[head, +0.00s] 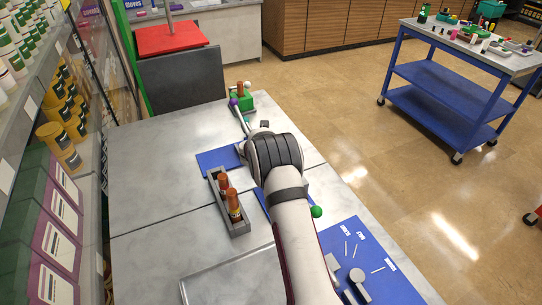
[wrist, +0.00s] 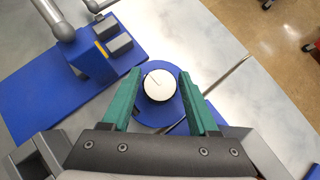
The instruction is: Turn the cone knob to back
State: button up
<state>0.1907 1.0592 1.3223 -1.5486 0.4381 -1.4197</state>
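A round white knob (wrist: 158,85) with a thin dark mark on its top sits on a blue round base (wrist: 158,120) in the wrist view. I take it for the cone knob, though its cone shape cannot be told from above. My gripper (wrist: 160,76) is open, with one green finger on each side of the knob. A narrow gap seems to show on both sides; whether either finger touches it is unclear. In the head view my arm hides the knob and the fingers.
A blue plate (wrist: 40,100) with a grey pipe and dark blocks lies left of the knob in the wrist view. In the head view, a grey holder (head: 238,226) with orange-topped parts stands left of my arm, and a labelled blue panel (head: 390,287) lies front right.

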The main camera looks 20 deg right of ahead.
grip_shut()
jog(key=shift+m, duration=0.3)
jog(key=m+g+h, duration=0.2)
jog(key=m, duration=0.1)
jog(key=shift+m+g, duration=0.3)
jog(key=shift+m+g+h, duration=0.4)
jog(key=shift+m+g, duration=0.6)
jog(key=shift+m, duration=0.4)
jog(key=shift+m+g, duration=0.3)
jog(key=shift+m, duration=0.1)
jog(key=shift+o, duration=1.8)
grip_release()
